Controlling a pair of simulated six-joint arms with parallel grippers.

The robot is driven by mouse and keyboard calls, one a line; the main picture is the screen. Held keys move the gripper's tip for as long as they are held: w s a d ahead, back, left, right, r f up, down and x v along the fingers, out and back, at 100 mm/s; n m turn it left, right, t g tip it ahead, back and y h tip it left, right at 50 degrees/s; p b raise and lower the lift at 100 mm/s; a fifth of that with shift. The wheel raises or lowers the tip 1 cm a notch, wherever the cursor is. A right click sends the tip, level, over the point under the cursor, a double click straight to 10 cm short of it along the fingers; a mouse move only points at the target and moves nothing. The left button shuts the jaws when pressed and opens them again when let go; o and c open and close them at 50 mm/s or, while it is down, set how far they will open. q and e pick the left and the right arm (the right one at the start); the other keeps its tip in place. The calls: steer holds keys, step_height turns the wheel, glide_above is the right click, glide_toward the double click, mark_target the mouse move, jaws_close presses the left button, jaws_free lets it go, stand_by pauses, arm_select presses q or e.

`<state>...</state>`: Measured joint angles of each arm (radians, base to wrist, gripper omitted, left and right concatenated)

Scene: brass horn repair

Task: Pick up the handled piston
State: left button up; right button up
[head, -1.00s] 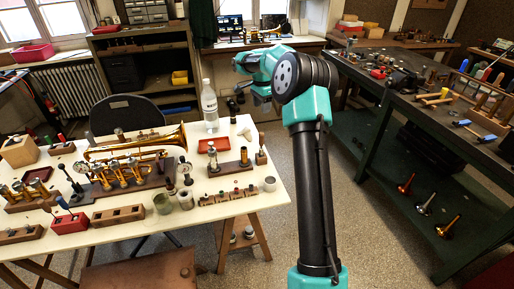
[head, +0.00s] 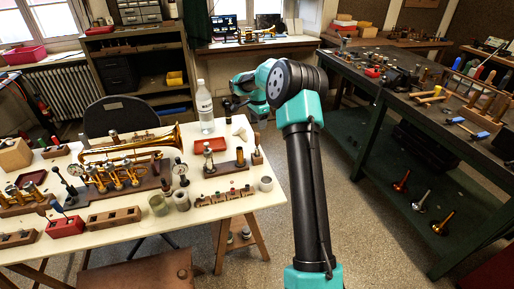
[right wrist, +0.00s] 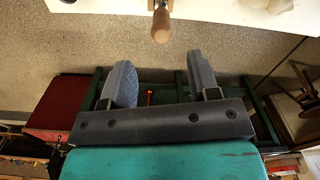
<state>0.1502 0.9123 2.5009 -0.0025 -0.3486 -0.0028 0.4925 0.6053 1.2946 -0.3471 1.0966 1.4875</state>
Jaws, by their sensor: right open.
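A small upright piece with a wooden handle (head: 257,157) stands at the right end of the white table; I take it to be the handled piston, but its details are too small to be sure. In the right wrist view a rounded brown wooden handle (right wrist: 161,26) shows at the table edge, ahead of the fingers and apart from them. My left gripper is out of view.
A water bottle (head: 205,108) and a white lump (head: 240,134) stand near the table's far right corner. A brass trumpet (head: 140,145) lies further left.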

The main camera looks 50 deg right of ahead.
mark_target(257, 133)
steer(key=shift+f, duration=1.85)
steer(key=shift+w+a+f, duration=0.1)
steer(key=shift+f, duration=1.2)
steer(key=shift+w+a+f, duration=0.1)
steer(key=shift+f, duration=1.2)
steer(key=shift+c, duration=0.4)
jaws_close()
